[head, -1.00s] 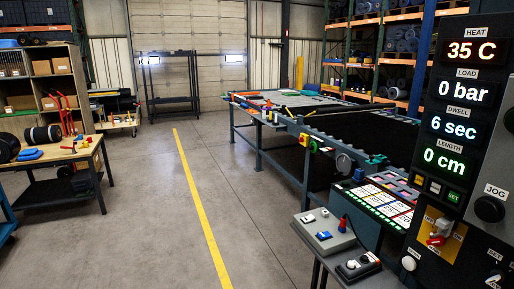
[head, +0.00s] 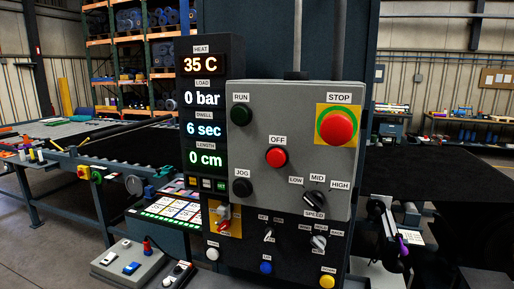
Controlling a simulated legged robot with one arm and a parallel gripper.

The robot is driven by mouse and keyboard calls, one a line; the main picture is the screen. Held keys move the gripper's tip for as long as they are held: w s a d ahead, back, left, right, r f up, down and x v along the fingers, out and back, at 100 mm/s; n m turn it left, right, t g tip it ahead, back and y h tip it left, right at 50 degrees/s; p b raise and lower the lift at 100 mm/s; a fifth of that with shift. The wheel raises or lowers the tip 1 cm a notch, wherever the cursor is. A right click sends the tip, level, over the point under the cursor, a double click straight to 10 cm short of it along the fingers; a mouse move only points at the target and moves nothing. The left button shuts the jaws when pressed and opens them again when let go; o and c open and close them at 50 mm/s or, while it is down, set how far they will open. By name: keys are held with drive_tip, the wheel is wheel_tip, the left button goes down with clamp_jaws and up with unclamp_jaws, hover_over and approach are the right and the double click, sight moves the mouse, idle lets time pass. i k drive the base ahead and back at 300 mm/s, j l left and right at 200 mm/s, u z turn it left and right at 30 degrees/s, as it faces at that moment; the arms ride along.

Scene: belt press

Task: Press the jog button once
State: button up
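The jog button (head: 242,187) is a round black button under the JOG label, at the lower left of the grey control panel (head: 290,110) in the head view. My gripper is not in view.
The display column (head: 205,100) left of the panel reads 35 C, 0 bar, 6 sec and 0 cm. A black lower panel (head: 285,270) holds switches and small buttons. A grey box (head: 128,262) with switches stands at lower left. Open floor shows at far left.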

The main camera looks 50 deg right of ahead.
sight(241, 188)
drive_tip(key=z, duration=1.6)
